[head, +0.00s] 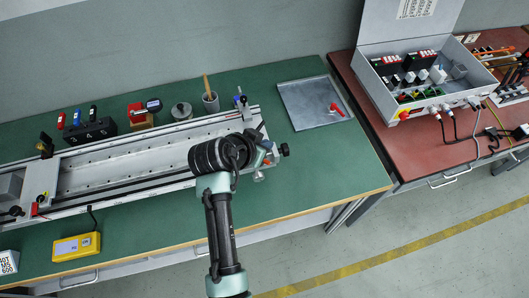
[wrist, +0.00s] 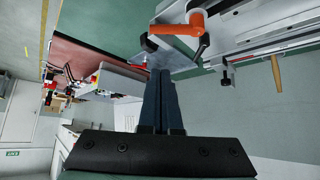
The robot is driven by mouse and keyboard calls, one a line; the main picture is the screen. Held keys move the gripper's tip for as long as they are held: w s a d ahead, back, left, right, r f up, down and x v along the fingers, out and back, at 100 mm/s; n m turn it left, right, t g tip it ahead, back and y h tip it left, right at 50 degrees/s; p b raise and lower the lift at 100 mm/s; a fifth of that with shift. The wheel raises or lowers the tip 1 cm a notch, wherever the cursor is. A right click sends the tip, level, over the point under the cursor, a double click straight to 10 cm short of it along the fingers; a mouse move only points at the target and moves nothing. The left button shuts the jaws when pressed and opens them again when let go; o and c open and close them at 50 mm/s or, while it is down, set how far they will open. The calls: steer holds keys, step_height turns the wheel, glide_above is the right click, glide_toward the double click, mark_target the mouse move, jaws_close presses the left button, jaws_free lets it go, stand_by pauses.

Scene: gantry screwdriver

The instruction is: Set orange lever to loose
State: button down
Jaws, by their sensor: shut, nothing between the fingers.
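The orange lever (wrist: 178,28) shows at the top of the wrist view, at the end of a silver metal rail (wrist: 265,38). Its arm runs to the left from a round hub, with dark parts beside it. My gripper (wrist: 161,72) points toward the rail end with its two dark fingers together and nothing between them. The fingertips appear just below the lever in the picture, with a visible gap. In the head view my wrist covers the right end of the rail, so the lever and fingers cannot be made out clearly there.
A grey tray (head: 300,102) with a red-handled item (head: 336,109) lies right of the rail. A yellow box (head: 76,247) sits at front left. An open electrical case (head: 390,62) stands on the red table.

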steer(key=x, duration=0.5)
steer(key=shift+w+d+f, duration=0.1)
steer(key=shift+w+f, duration=0.1)
steer(key=shift+s+a+f+p, duration=0.1)
steer(key=shift+s+a+p, duration=0.3)
steer(key=shift+s, duration=0.15)
steer(key=shift+s+a+f+p, duration=0.1)
steer(key=shift+s+a+p, duration=0.2)
steer(key=shift+s, duration=0.2)
steer(key=shift+s+a+f, duration=0.15)
steer(key=shift+s+a, duration=0.15)
steer(key=shift+s, duration=0.35)
steer(key=shift+f, duration=0.1)
